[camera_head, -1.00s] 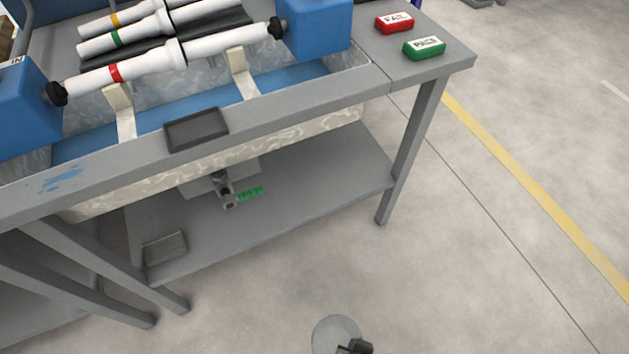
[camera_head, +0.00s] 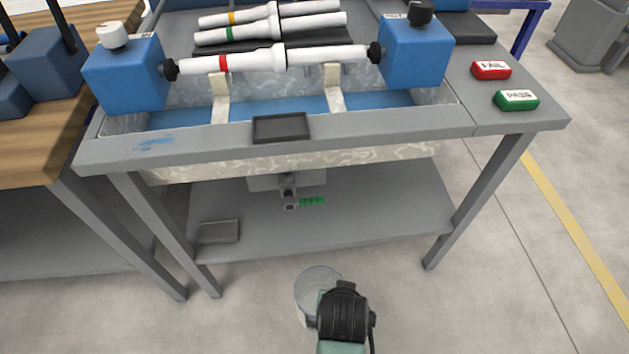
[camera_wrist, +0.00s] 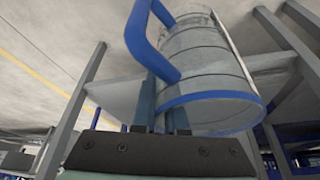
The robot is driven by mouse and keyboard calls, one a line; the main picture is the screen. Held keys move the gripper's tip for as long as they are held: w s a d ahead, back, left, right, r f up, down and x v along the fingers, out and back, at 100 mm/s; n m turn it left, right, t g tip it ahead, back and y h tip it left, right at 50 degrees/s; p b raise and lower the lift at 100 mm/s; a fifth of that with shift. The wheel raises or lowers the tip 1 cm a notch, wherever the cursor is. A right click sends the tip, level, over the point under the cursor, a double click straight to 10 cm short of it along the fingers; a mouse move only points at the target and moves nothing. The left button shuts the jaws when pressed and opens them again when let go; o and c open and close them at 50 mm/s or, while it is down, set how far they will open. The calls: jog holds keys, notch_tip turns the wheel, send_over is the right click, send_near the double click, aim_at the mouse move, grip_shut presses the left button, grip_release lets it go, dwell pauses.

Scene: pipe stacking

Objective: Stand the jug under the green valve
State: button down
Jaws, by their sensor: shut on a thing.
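The jug (camera_head: 312,284) is clear with a round rim. It shows in front of the bench in the head view, partly hidden behind my gripper (camera_head: 341,290). In the wrist view the jug (camera_wrist: 210,65) is large, with a blue handle and a blue band at one end. My gripper (camera_wrist: 158,115) is shut on the jug at its blue handle. The green valve (camera_head: 311,202) has a green lever and a grey body, and hangs under the tank above the lower shelf. The jug is nearer to me than the valve and apart from it.
Bench legs (camera_head: 478,202) stand on both sides. The tank (camera_head: 390,152) and bench top overhang the shelf. A wooden table (camera_head: 35,140) adjoins at the left.

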jog(key=w+a+r+n+y, duration=0.1)
jog(key=w+a+r+n, duration=0.2)
jog(key=w+a+r, duration=0.4)
jog(key=w+r+p+v, duration=0.1)
jog(key=w+p+v, duration=0.1)
jog(key=p+v, duration=2.5)
jog(key=p, duration=0.3)
jog(key=shift+d+r, duration=0.35)
jog(key=shift+d, duration=0.05)
jog(key=shift+w+f, duration=0.1)
jog(key=shift+f, duration=0.05)
